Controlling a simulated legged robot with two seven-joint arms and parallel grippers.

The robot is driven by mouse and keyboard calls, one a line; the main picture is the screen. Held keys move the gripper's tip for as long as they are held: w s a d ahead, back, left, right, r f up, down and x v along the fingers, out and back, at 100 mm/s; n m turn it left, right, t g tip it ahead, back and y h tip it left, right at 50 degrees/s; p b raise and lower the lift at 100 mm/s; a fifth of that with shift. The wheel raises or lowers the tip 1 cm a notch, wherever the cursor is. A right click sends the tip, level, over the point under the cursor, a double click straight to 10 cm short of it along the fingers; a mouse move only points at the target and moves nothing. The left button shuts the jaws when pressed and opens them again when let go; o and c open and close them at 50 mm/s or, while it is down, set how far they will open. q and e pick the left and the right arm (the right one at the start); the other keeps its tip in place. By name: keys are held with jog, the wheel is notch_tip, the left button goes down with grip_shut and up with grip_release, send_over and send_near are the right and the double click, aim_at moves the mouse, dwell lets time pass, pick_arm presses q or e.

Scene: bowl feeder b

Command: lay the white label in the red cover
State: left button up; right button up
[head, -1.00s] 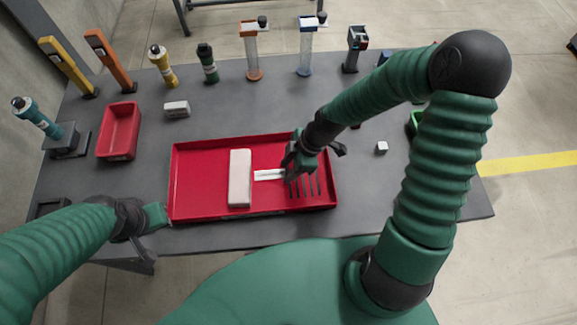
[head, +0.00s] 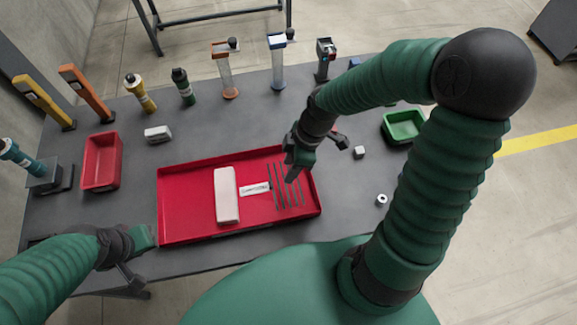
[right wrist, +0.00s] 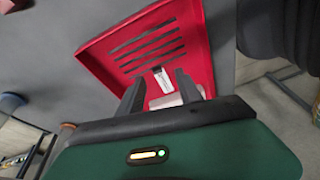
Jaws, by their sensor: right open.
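The red cover (head: 185,222) is a shallow red tray with dark slots at its right end, lying on the grey table. The white label (head: 255,189), with dark print, lies flat on the cover's floor between a white block and the slots. It also shows in the right wrist view (right wrist: 162,79), between and beyond my fingers. My right gripper (head: 292,172) is open above the slotted end, apart from the label; its fingers show empty in the right wrist view (right wrist: 160,90). My left gripper (head: 150,237) is at the cover's front left corner; its jaw opening is unclear.
The white block (head: 227,196) lies in the cover. A small red bin (head: 102,162) and another pale block (head: 158,134) are at left. A green bin (head: 404,125), white cube (head: 359,152) and white ring (head: 381,199) are at right. Several upright devices line the back edge.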

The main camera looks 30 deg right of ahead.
jog(key=s+r+m+h, duration=0.1)
jog(key=m, duration=0.3)
jog(key=s+r+m+t+h, duration=0.1)
jog(key=m, duration=0.3)
jog(key=s+r+m+h, duration=0.1)
jog(key=m, duration=0.3)
jog(key=shift+s+a+t, duration=0.15)
jog(key=shift+t, duration=0.25)
jog(key=shift+a, duration=0.2)
jog(key=shift+d, duration=0.1)
